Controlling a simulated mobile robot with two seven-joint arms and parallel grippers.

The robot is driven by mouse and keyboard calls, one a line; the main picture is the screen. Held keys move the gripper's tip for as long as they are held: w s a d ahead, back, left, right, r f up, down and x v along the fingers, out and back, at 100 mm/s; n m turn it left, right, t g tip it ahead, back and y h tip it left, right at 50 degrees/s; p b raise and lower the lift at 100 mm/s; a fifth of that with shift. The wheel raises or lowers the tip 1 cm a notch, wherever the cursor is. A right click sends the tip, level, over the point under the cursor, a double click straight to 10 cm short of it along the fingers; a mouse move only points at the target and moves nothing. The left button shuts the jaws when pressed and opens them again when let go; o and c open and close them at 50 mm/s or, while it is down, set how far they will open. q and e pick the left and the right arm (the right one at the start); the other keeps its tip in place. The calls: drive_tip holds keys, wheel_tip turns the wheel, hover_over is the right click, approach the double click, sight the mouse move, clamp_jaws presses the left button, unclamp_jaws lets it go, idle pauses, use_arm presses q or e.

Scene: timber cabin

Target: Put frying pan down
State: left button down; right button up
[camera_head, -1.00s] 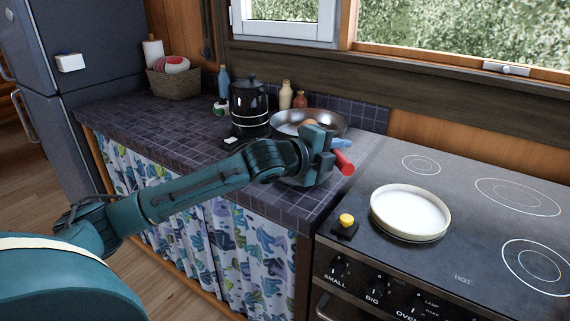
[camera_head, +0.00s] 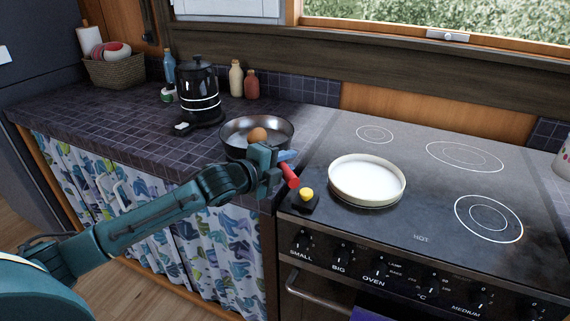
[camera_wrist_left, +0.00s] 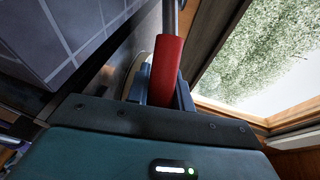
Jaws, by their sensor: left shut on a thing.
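The frying pan (camera_head: 231,137) is dark metal with a red handle (camera_head: 290,176). An egg-like brown object (camera_head: 257,134) shows in it. The pan is roughly level over the right end of the tiled counter, beside the stove; I cannot tell whether its base touches the tiles. My left gripper (camera_head: 276,170) is shut on the red handle, in front of the pan, and hides part of its near rim. In the left wrist view the red handle (camera_wrist_left: 169,68) stands between my fingers (camera_wrist_left: 162,92). My right gripper is out of view.
A black kettle (camera_head: 199,88) stands behind the pan to the left, with two bottles (camera_head: 236,78) near the wall. A cream round dish (camera_head: 367,184) sits on the stove (camera_head: 420,215). A black block with a yellow knob (camera_head: 306,194) is near the handle. The left counter is mostly clear.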

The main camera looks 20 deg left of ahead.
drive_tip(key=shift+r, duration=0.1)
use_arm(q)
drive_tip(key=c, duration=1.6)
unclamp_jaws()
drive_tip(key=shift+f, duration=0.15)
drive_tip(key=o, duration=0.4)
drive_tip(key=shift+c, duration=0.2)
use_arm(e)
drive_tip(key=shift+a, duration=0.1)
use_arm(q)
drive_tip(key=shift+s, duration=0.15)
drive_tip(key=b+v, duration=0.1)
drive_tip(key=v, duration=1.1)
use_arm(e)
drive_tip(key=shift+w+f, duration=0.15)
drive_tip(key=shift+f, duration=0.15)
use_arm(q)
drive_tip(key=s+d+f+n+g, duration=0.1)
drive_tip(key=s+d+f+n, duration=0.6)
drive_tip(key=f, duration=0.5)
drive_tip(key=s+d+f+n+g, duration=0.2)
drive_tip(key=s+d+f+n, duration=0.6)
drive_tip(key=s+f+n, duration=0.2)
drive_tip(key=shift+s+f+n+y, duration=0.25)
drive_tip(key=shift+f+n+y, duration=0.15)
drive_tip(key=shift+f+n, duration=0.65)
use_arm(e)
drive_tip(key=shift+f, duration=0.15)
